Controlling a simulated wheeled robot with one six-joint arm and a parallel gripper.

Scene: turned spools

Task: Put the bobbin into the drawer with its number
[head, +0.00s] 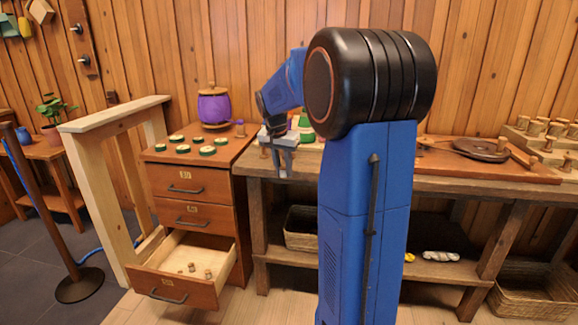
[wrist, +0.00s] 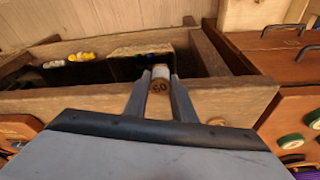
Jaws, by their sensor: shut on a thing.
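The bobbin (wrist: 160,80) is a small wooden spool with a pale wrap, and its end face carries a dark number that looks like 60 or 50. My gripper (wrist: 160,85) is shut on it in the wrist view. In the head view my gripper (head: 284,168) hangs at the workbench's front edge, right of the drawer cabinet; I cannot make out the bobbin there. The cabinet has a shut top drawer (head: 185,184), a shut middle drawer (head: 195,216) and an open bottom drawer (head: 172,287) with several small spools inside. The drawer label numbers are too small to read.
Several green-rimmed discs (head: 207,151) and a purple pot (head: 214,106) stand on the cabinet top. The workbench (head: 460,172) runs right, with baskets beneath. A wooden frame (head: 95,180) and a post (head: 45,210) stand left. Free floor lies before the cabinet.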

